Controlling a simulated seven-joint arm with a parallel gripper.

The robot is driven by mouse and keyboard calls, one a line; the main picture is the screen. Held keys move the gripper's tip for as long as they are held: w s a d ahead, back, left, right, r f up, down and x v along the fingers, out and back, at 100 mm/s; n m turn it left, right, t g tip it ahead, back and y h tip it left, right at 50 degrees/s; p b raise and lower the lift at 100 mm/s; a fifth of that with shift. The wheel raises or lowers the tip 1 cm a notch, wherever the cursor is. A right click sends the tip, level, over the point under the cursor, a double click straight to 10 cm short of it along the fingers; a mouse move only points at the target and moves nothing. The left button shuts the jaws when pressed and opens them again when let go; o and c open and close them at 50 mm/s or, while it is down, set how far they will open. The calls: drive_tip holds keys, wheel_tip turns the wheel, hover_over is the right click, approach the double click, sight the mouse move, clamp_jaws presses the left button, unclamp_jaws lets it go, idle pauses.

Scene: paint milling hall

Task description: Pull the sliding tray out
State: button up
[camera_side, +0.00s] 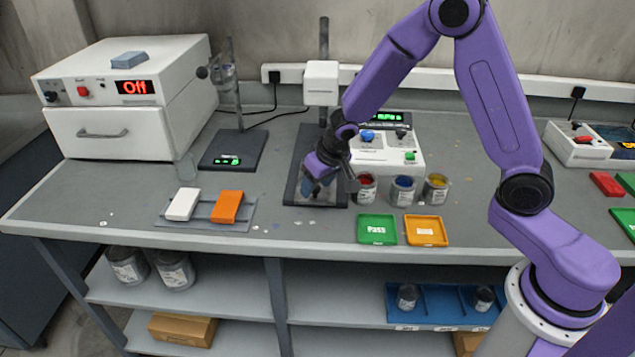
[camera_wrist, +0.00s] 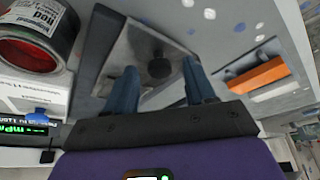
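A light grey plate (camera_wrist: 135,48) with a dark round knob (camera_wrist: 159,68) lies on a dark base in the wrist view; it looks like the sliding tray. In the side view the dark base (camera_side: 296,172) stands on the bench under a white-headed column, and my gripper covers most of the plate. My gripper (camera_side: 318,187) points down over the base. In the wrist view my gripper's (camera_wrist: 160,75) two blue fingers are apart, one on each side of the knob. No contact with the knob shows, and the height of the fingertips above the plate is hard to tell.
Paint cans, including a red one (camera_side: 366,188), stand close right of my gripper. A white instrument (camera_side: 395,155) is behind them. Green (camera_side: 377,229) and orange (camera_side: 426,230) trays lie in front. White and orange blocks (camera_side: 226,207) lie left. Bench in front of the base is clear.

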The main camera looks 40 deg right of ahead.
drive_tip(key=v, duration=1.7)
drive_tip(key=shift+r, duration=0.25)
drive_tip(key=s+d+f+n+g, duration=0.1)
drive_tip(key=s+n, duration=0.5)
drive_tip(key=s, duration=0.7)
drive_tip(key=s+d+f+n+g, duration=0.1)
drive_tip(key=s+f+n+g, duration=0.2)
drive_tip(key=s, duration=1.1)
drive_tip(key=n, duration=0.3)
drive_tip(key=shift+s+d+f+n, duration=0.3)
drive_tip(key=shift+s+f, duration=0.05)
